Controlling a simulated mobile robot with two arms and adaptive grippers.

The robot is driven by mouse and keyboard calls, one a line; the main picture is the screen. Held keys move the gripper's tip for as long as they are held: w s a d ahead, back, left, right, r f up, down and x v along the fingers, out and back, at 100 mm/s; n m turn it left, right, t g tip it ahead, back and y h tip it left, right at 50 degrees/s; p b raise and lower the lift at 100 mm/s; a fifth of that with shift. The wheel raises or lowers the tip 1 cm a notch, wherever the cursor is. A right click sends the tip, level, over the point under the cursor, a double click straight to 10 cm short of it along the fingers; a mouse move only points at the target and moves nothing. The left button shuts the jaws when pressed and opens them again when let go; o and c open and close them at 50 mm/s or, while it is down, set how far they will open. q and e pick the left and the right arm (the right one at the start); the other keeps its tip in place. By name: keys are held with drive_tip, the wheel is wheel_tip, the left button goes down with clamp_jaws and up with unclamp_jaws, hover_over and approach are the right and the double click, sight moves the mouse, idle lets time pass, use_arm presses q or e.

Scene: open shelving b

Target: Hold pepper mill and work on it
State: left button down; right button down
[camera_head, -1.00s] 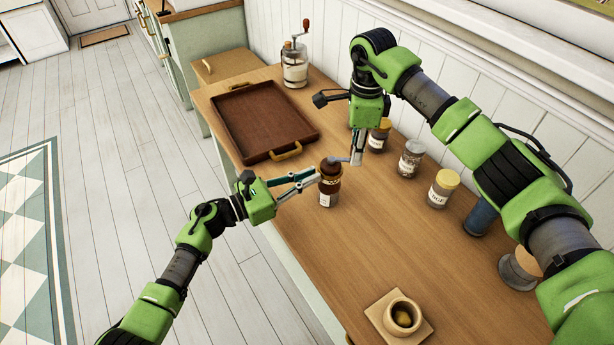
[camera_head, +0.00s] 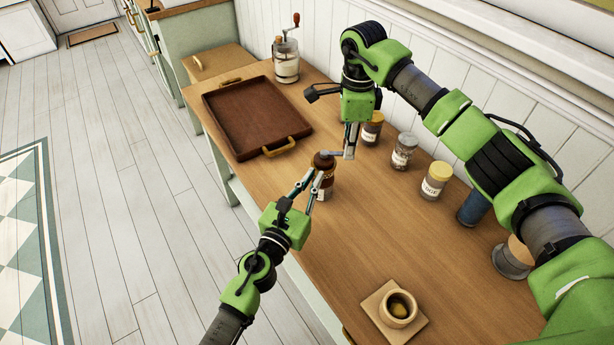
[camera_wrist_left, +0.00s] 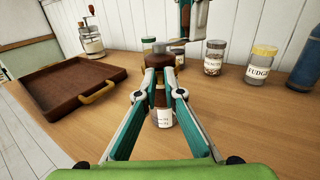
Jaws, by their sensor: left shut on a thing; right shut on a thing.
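The pepper mill (camera_head: 328,176) is brown with a pale label low on its body. It stands upright near the table's front edge, and it also shows in the left wrist view (camera_wrist_left: 160,97). My left gripper (camera_head: 315,190) is shut on the mill's body, a finger on each side in the wrist view (camera_wrist_left: 160,88). My right gripper (camera_head: 350,150) comes from above and is shut on the grey crank handle (camera_head: 333,154) at the mill's top. The handle's grip end is partly hidden by the right fingers.
A brown tray (camera_head: 219,121) with gold handles lies left of the mill. A glass grinder jar (camera_head: 286,65) stands behind it. Several jars, including the yellow-lidded one (camera_head: 436,180), line the wall. A cup (camera_head: 398,309) sits on a square board.

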use_arm(q)
drive_tip(key=shift+s+d+f+n+t+y, duration=0.1)
drive_tip(key=shift+d+n+t+y, duration=0.15)
drive_tip(key=shift+n+y, duration=0.3)
drive_tip(key=shift+s+d+n+t+y, duration=0.15)
drive_tip(key=shift+n+t+y, duration=0.25)
drive_tip(key=shift+y, duration=0.4)
drive_tip(key=shift+s+d+f+n+t+y, duration=0.1)
drive_tip(key=shift+d+n+t+y, duration=0.15)
drive_tip(key=shift+n+y, duration=0.3)
drive_tip(key=shift+y, duration=0.3)
drive_tip(key=c, duration=2.2)
unclamp_jaws()
drive_tip(key=shift+r, duration=0.1)
drive_tip(key=shift+o, duration=0.2)
